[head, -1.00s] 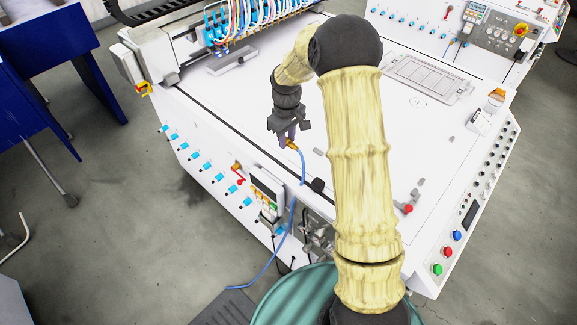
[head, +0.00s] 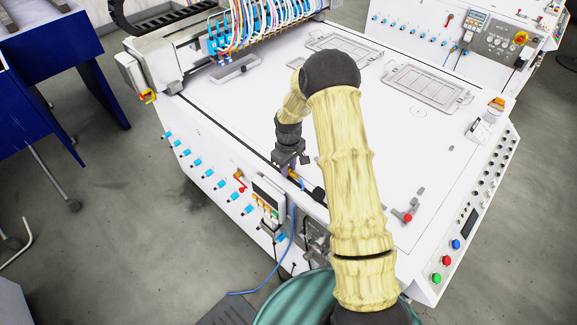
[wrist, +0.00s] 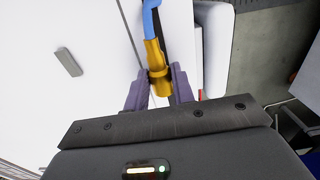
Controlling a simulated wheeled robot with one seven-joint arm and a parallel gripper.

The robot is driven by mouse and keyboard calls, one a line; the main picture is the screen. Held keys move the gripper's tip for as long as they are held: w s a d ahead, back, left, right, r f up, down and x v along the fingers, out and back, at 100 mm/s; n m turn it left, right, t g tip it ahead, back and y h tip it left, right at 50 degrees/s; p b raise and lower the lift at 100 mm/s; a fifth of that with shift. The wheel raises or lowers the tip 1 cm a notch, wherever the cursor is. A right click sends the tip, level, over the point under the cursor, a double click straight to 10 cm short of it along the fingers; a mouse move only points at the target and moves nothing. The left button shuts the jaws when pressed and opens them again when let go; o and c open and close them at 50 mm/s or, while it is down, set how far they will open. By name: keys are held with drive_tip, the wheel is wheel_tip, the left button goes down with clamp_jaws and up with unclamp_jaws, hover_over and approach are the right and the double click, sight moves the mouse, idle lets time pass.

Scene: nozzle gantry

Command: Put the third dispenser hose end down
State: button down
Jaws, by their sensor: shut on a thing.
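My gripper (wrist: 158,92) is shut on the hose end (wrist: 156,70), a brass-coloured fitting held between two purple fingers in the wrist view. The blue hose (wrist: 151,20) runs from the fitting to the top of that view. In the head view, my gripper (head: 287,172) is at the front edge of the white machine table (head: 380,150), and the brass end shows as a small orange spot (head: 293,174) at its right. The blue hose (head: 291,235) hangs down the machine's front to the floor. I cannot tell whether the fitting touches the table.
A row of nozzles with coloured tubes (head: 265,30) stands at the back. Two grey framed plates (head: 427,88) lie on the table. A control panel (head: 268,195) sits on the front face. A green drum (head: 290,300) stands below. The table's middle is mostly clear.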

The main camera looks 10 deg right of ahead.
drive_tip(key=shift+f+b, duration=0.35)
drive_tip(key=shift+f, duration=0.25)
drive_tip(key=c, duration=1.2)
unclamp_jaws()
drive_tip(key=shift+o, duration=0.2)
drive_tip(key=shift+r, duration=0.1)
drive_tip(key=shift+r+p, duration=0.3)
drive_tip(key=shift+r, duration=0.35)
wheel_tip(320, 180, up, 12)
drive_tip(key=b, duration=0.2)
drive_tip(key=shift+f+b, duration=0.25)
drive_tip(key=shift+b, duration=0.05)
